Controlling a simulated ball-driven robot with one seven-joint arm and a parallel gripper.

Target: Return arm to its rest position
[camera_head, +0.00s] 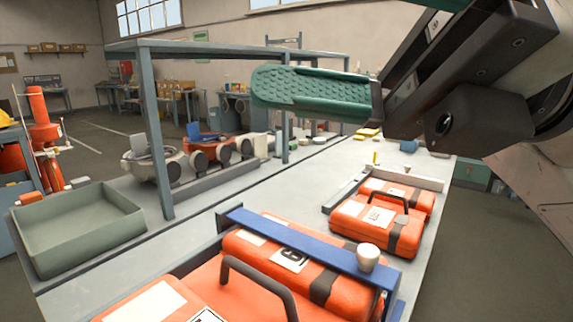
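My gripper (335,50) is in the upper right of the head view, raised above the workbench. One green finger (312,92) points left, with its ribbed inner pad bare. A bit of another green part, apparently the second finger, shows at the top edge, well apart from the first. The gripper looks open, and nothing shows on the visible pad. My dark arm links (480,110) run off the right side of the picture. The rest of the arm is out of view.
Orange cases (378,225) lie on the grey bench (200,240) below. A blue bar (300,243) crosses the nearer case, with a pale cup (368,256) at its right end. A green-grey tray (78,236) sits left. A grey frame post (157,140) stands behind it.

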